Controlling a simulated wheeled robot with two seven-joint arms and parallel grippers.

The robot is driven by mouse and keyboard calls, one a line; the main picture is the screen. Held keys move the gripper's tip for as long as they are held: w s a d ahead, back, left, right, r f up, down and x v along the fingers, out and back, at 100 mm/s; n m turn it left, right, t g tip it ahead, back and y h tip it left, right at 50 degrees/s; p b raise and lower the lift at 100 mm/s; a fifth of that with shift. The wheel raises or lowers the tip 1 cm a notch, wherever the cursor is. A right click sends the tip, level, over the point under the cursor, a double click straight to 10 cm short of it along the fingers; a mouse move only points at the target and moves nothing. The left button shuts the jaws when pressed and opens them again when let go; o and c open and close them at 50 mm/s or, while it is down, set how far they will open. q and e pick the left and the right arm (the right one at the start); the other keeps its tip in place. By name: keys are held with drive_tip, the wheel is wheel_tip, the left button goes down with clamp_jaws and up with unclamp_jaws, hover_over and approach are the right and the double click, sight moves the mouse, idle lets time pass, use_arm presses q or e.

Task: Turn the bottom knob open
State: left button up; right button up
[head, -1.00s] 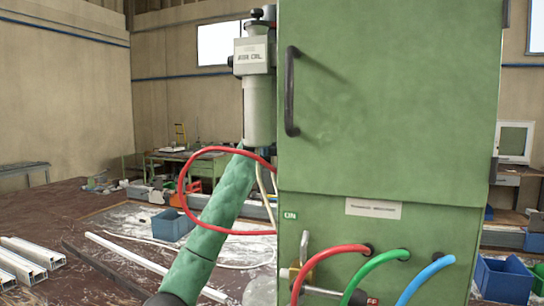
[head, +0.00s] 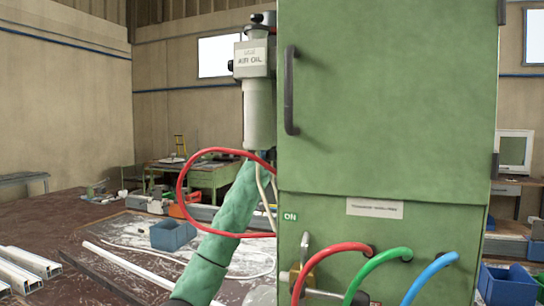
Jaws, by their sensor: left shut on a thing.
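The air-oil unit (head: 255,62) stands upright at the left edge of the green cabinet, with a pale cylindrical bowl (head: 259,115) below its labelled head. A green-sleeved arm, which looks like my left, rises from the lower left to just under the bowl. My left gripper (head: 257,154) is at its upper end, small and mostly hidden there. It is shut at the bowl's underside, where the bottom knob is; the knob itself cannot be made out. My right gripper is not in view.
A red hose (head: 182,190) loops close around the sleeved arm. The green cabinet (head: 390,100) blocks the right side. Red, green and blue hoses and a brass fitting (head: 308,275) sit low on its front. A blue bin (head: 172,236) and metal profiles lie on the left.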

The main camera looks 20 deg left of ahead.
use_arm(q)
drive_tip(key=o, duration=1)
drive_tip(key=shift+c, duration=0.2)
